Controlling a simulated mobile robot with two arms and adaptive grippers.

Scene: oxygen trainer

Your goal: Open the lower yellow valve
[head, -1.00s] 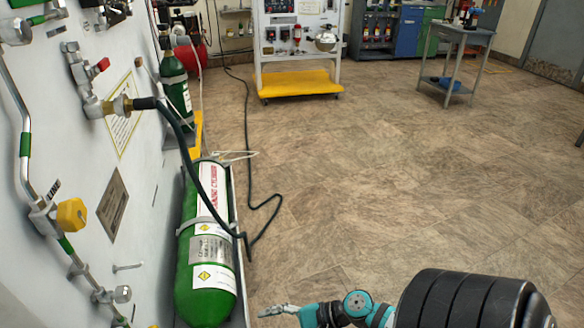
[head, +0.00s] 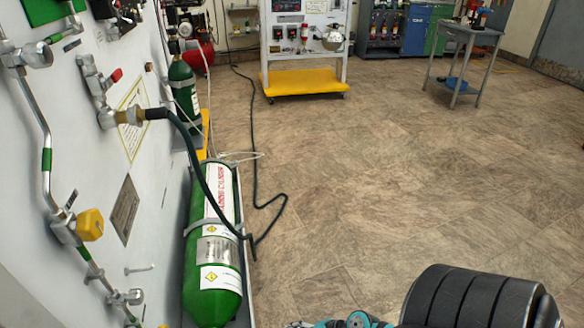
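A yellow valve knob (head: 90,225) sits on a thin metal pipe with green bands, on the white panel (head: 110,180) at the left. It is the only yellow knob I see. My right gripper (head: 320,324) barely shows at the bottom edge as a teal and grey sliver, far to the right of the knob and not touching it. Its fingers are mostly cut off, so their opening is hidden. My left gripper is not in view.
A red-handled valve (head: 115,76) and a fitting with a dark hose (head: 205,185) stick out above the knob. A yellow-based rack (head: 303,82) and a grey table (head: 466,34) stand farther back. The middle floor is clear.

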